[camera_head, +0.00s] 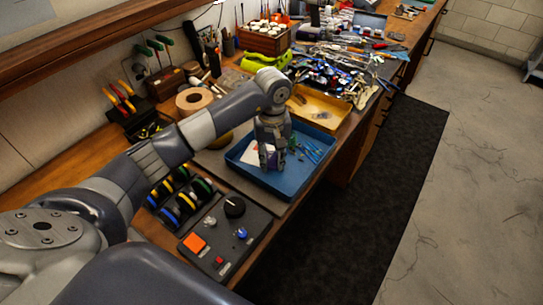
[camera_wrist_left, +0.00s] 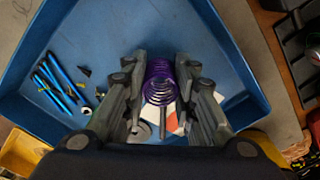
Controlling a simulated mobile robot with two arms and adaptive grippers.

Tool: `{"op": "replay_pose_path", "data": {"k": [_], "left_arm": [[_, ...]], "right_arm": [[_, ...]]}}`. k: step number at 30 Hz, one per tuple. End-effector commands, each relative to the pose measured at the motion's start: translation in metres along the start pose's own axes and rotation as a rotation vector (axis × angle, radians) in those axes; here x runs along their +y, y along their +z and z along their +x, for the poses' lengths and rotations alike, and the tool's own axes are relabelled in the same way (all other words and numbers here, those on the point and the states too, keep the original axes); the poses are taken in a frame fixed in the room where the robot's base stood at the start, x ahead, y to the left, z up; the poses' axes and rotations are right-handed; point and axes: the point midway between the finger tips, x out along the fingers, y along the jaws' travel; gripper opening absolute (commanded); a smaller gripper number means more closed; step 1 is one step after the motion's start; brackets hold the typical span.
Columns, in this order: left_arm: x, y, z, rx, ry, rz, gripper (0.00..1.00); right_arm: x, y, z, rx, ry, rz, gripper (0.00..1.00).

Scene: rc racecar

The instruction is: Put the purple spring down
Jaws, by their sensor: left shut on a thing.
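The purple spring (camera_wrist_left: 158,84) is between the two fingers of my left gripper (camera_wrist_left: 160,105) in the left wrist view, with its coils facing the camera. My left gripper is shut on it. In the head view my left gripper (camera_head: 270,160) points down into the blue tray (camera_head: 284,189), and the spring is mostly hidden by the fingers there. The blue tray also fills much of the left wrist view (camera_wrist_left: 195,30). I cannot tell whether the spring touches the tray's floor. My right gripper is not in view.
Blue rods (camera_wrist_left: 58,85) and small parts lie in the tray. A control box (camera_head: 228,235) with knobs and an orange button stands in front of it, beside a rack of coloured rings (camera_head: 180,196). A yellow tray (camera_head: 318,108) is behind. The bench's far end is cluttered.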

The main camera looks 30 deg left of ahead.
Motion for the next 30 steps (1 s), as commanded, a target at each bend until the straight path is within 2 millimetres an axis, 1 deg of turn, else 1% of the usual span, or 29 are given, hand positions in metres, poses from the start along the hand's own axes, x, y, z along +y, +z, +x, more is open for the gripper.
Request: {"op": "replay_pose_path", "data": {"k": [5,6,8,9,18,22,23,26,30], "left_arm": [[0.000,0.000,0.004,0.001,-0.001,0.000,0.14],[0.000,0.000,0.004,0.001,-0.001,0.000,0.28],[0.000,0.000,0.003,0.000,-0.001,0.000,0.41],[0.000,0.000,0.003,0.000,-0.001,0.000,0.46],[0.000,0.000,0.002,0.000,0.000,0.000,0.46],[0.000,0.000,-0.003,-0.001,0.001,0.000,0.46],[0.001,-0.001,-0.005,0.003,0.003,0.000,0.46],[0.001,-0.002,-0.020,0.007,0.003,0.001,0.46],[0.001,-0.002,-0.048,0.007,0.004,0.001,0.46]], "right_arm": [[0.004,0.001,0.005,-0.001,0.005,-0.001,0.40],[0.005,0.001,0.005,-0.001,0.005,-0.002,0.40],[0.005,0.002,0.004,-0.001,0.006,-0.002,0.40],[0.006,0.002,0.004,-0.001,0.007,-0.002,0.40],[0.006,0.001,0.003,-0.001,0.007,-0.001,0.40],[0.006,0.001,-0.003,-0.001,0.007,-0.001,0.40],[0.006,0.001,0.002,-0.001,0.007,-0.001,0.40],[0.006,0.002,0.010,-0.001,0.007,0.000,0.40],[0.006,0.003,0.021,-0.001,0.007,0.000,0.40]]}}
